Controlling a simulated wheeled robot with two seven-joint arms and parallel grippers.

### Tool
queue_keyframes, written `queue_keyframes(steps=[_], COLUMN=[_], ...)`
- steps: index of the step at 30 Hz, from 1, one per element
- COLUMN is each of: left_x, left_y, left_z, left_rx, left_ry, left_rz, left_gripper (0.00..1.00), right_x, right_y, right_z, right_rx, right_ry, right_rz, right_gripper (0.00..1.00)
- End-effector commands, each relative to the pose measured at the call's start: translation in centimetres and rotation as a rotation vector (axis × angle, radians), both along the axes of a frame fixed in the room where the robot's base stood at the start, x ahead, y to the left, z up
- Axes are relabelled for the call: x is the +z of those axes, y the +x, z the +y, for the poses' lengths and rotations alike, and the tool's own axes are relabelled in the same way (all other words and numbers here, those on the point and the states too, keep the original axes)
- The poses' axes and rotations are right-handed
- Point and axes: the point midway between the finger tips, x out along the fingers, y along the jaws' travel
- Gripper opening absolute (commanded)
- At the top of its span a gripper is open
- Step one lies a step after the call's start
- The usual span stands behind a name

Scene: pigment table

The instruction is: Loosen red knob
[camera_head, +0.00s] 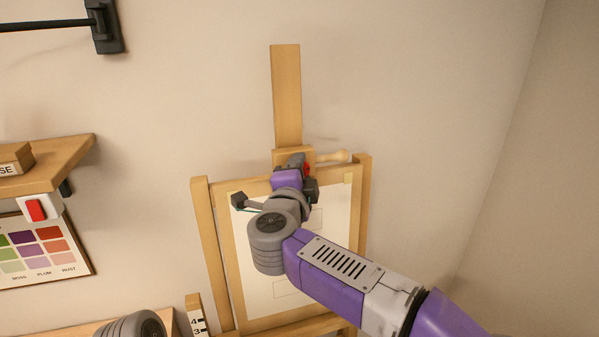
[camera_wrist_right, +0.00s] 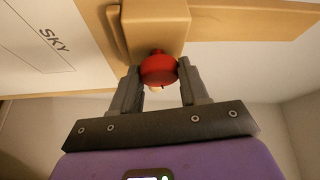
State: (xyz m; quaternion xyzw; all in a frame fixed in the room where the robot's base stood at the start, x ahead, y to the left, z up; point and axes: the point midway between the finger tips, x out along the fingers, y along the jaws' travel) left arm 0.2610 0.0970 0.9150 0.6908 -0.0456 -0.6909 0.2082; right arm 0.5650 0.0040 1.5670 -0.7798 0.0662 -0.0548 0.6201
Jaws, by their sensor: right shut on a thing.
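The red knob (camera_wrist_right: 158,69) sits on the wooden block of the easel (camera_head: 197,240). In the right wrist view it is between the two dark fingertips of my right gripper (camera_wrist_right: 159,78), which is shut on it. In the head view only a small red part of the knob (camera_head: 307,169) shows beside my right gripper (camera_head: 300,168), near the top of the easel; my wrist hides most of it. My left gripper is not in view.
A board with a white sheet (camera_head: 340,205) stands on the easel below the knob, under my right arm. A shelf (camera_head: 60,165) and a colour chart (camera_head: 75,268) are at the left. The wall to the right is clear.

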Motion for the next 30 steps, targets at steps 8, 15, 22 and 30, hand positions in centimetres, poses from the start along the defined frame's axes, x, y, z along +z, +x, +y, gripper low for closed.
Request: queue_keyframes(steps=[8, 15, 22, 30], left_x=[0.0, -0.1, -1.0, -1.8], left_y=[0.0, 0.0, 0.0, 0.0], left_z=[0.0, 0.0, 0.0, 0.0], left_rx=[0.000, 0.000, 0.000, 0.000], left_ry=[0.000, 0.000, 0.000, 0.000], left_rz=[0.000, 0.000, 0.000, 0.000], left_gripper=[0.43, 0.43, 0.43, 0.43], right_x=[0.1, 0.0, 0.0, 0.0], right_y=[0.0, -0.2, -3.3, -6.9], right_z=[-0.1, 0.0, 0.6, 1.1], right_rx=[-0.002, 0.000, 0.003, -0.001], right_ry=[0.000, -0.001, -0.001, 0.000], right_rz=[-0.001, -0.001, -0.003, -0.002], right_gripper=[0.68, 0.68, 0.68, 0.68])
